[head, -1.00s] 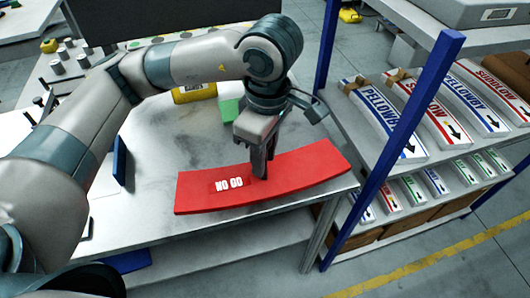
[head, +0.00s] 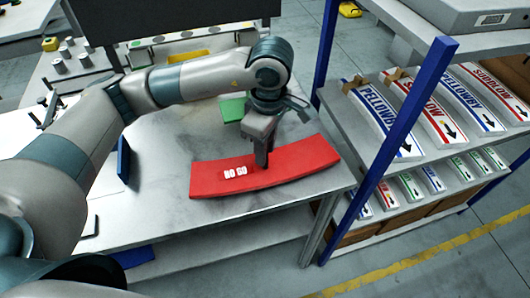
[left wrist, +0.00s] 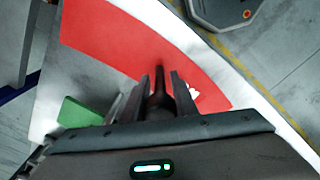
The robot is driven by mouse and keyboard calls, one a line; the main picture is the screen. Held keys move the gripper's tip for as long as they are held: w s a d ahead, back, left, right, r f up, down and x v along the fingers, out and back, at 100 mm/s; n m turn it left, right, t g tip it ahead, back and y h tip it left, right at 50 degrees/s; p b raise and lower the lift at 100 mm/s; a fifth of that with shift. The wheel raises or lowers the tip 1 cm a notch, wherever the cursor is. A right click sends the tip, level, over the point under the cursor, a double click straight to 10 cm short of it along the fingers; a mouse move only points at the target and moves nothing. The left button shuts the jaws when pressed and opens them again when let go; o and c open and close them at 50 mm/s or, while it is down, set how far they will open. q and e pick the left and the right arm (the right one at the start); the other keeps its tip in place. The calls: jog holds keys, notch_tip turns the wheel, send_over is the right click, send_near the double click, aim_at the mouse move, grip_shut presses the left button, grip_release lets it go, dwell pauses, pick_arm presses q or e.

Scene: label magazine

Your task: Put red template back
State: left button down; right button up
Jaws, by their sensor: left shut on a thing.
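The red template (head: 300,158) is a curved red piece with white "NO GO" lettering, over the near right part of the grey table in the head view. My left gripper (head: 262,162) points down at its middle and is shut on it, at what looks like a dark handle. The red template also fills the upper left of the left wrist view (left wrist: 110,40), with the gripper fingers (left wrist: 160,95) around the handle. I cannot tell how far it is above the table. My right gripper is not in view.
A blue piece (head: 123,158) stands at the left. A rack with a blue post (head: 385,150) and labelled curved pieces (head: 435,115) stands close on the right.

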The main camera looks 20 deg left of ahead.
pick_arm(q)
jog(key=shift+f+p, duration=0.5)
jog(key=shift+f, duration=0.8)
jog(key=c, duration=1.4)
grip_release()
